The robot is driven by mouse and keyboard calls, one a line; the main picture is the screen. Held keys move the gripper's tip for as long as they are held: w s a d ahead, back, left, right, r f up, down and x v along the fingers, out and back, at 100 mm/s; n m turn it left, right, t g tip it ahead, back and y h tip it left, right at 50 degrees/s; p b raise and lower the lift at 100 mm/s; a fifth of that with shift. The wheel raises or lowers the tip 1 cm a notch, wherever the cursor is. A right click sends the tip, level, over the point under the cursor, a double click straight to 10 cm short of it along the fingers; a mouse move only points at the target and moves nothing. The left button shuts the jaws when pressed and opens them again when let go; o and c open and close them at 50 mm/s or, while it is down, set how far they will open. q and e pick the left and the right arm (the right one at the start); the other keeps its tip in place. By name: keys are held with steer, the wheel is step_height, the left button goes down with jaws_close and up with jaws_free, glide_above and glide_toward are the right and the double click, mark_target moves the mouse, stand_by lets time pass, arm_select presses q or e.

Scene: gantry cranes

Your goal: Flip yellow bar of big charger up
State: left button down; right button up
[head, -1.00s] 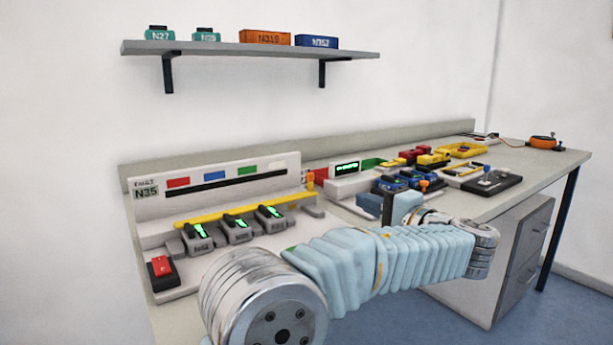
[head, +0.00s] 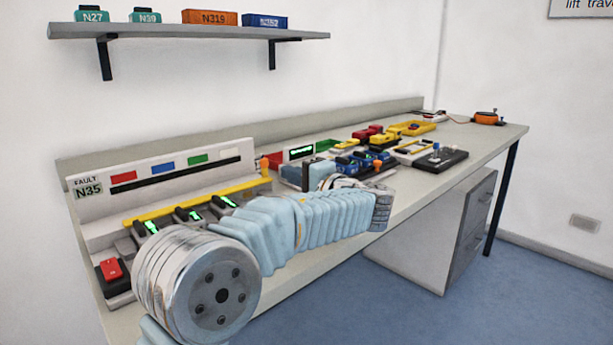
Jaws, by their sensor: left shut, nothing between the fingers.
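The big charger (head: 100,225) is a white station at the left of the bench, with a label reading FAULT N35. Its yellow bar (head: 195,203) runs lengthwise along it, just behind a row of three dark battery packs (head: 188,216) with green lit displays. My left arm crosses in front of the charger and hides part of its front. My left gripper (head: 308,178) is to the right of the charger, apart from the bar, in front of a smaller unit with a green display. It is shut and empty; its fingertips show only in part. My right gripper is out of view.
A red switch (head: 110,269) sits at the charger's front left corner. An orange knob (head: 263,163) stands near the bar's right end. Coloured packs (head: 358,160) and a black control box (head: 440,159) lie farther right on the bench. A shelf (head: 190,33) hangs above.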

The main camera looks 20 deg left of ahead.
mark_target(266, 163)
arm_select(q)
steer(key=p+x, duration=0.1)
steer(key=x, duration=0.5)
steer(key=shift+w+a, duration=0.1)
